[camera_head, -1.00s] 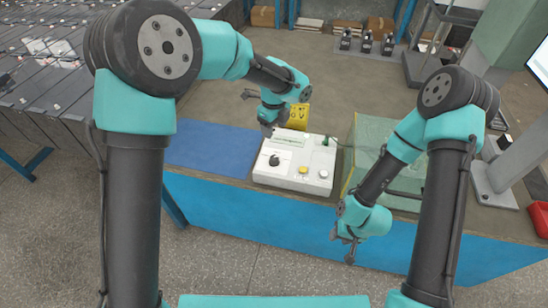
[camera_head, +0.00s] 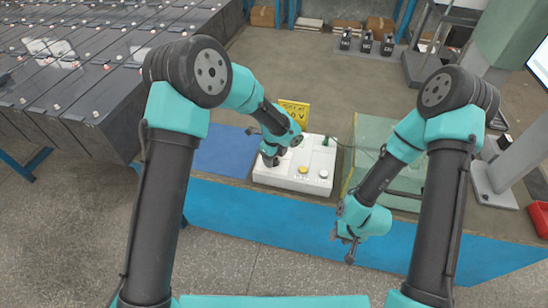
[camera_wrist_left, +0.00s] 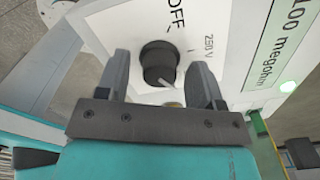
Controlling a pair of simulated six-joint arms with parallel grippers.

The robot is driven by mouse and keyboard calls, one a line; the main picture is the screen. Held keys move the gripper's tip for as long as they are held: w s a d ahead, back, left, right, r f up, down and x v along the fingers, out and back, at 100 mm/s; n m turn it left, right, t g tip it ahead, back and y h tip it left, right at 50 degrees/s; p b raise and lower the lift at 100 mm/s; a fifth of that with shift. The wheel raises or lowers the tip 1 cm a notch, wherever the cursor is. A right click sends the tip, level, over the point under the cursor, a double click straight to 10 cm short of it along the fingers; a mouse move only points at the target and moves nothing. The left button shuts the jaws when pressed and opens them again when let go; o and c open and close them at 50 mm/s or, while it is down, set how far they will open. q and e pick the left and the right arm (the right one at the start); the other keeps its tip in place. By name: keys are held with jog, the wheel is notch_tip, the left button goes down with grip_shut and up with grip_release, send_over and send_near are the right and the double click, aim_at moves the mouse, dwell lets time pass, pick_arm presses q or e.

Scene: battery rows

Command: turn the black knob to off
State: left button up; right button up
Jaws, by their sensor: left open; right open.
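The black knob (camera_wrist_left: 160,60) shows in the left wrist view on the white tester panel (camera_wrist_left: 228,20). Its white pointer line slants toward the lower right, away from the "OFF" print above it and the "250 V" print to its right. My left gripper (camera_wrist_left: 158,68) is open, with one finger on each side of the knob; I cannot tell whether they touch it. In the head view my left gripper (camera_head: 270,158) is over the left part of the white tester (camera_head: 310,185) and hides the knob. My right gripper (camera_head: 348,245) is open and empty, in front of the bench.
A yellow button (camera_head: 303,169) and a pale button (camera_head: 323,174) sit on the tester. A yellow sign (camera_head: 293,112) stands behind. A blue mat (camera_head: 225,150) lies left, a clear greenish box (camera_head: 372,135) right.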

pick_arm(q)
jog(key=shift+f, duration=0.15)
jog(key=c, duration=0.9)
